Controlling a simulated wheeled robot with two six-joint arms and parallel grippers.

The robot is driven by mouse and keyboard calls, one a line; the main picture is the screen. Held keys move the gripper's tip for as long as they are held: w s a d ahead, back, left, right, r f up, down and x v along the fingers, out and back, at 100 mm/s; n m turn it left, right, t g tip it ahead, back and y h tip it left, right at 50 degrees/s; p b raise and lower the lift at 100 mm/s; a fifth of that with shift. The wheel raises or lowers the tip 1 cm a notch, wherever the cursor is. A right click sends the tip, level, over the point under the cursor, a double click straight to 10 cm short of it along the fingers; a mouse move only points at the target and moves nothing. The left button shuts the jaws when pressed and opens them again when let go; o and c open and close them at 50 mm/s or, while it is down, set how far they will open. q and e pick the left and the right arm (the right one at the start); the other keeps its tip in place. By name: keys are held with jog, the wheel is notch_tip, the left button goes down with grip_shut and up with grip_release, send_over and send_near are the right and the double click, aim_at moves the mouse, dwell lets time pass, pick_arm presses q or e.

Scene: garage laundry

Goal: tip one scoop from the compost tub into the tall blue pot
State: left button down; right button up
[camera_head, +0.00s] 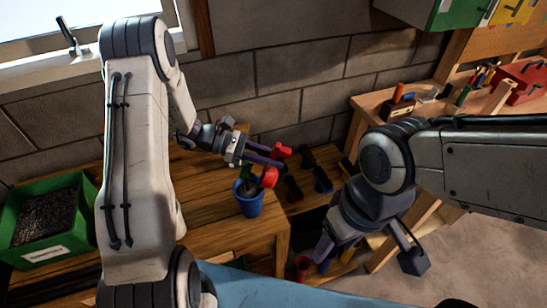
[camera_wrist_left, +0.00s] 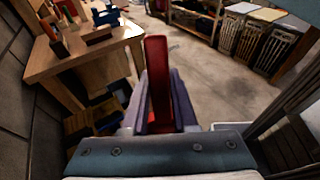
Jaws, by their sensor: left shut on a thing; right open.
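The compost tub (camera_head: 40,256) is a green crate of dark compost at the far left of the head view. Dark grey and green parts show at the pot's rim; I cannot tell which belong to the scoop. In the left wrist view a red piece (camera_wrist_left: 160,85) stands between the purple fingers. My right gripper (camera_head: 325,258) is open, low beyond the bench's right edge.
Several dark, red and blue items (camera_head: 322,180) lie right of the pot. A workbench (camera_head: 365,105) with tools and a red toolbox (camera_head: 520,82) stands at the right. A block wall (camera_head: 300,70) closes the back. Bare bench (camera_head: 210,225) lies left of the pot.

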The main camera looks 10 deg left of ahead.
aim_at(274, 148)
pick_arm(q)
notch_tip(274, 148, up, 6)
jog(key=p, duration=0.5)
jog(key=shift+r, duration=0.1)
pick_arm(e)
notch_tip(274, 148, up, 5)
jog(key=shift+r, duration=0.1)
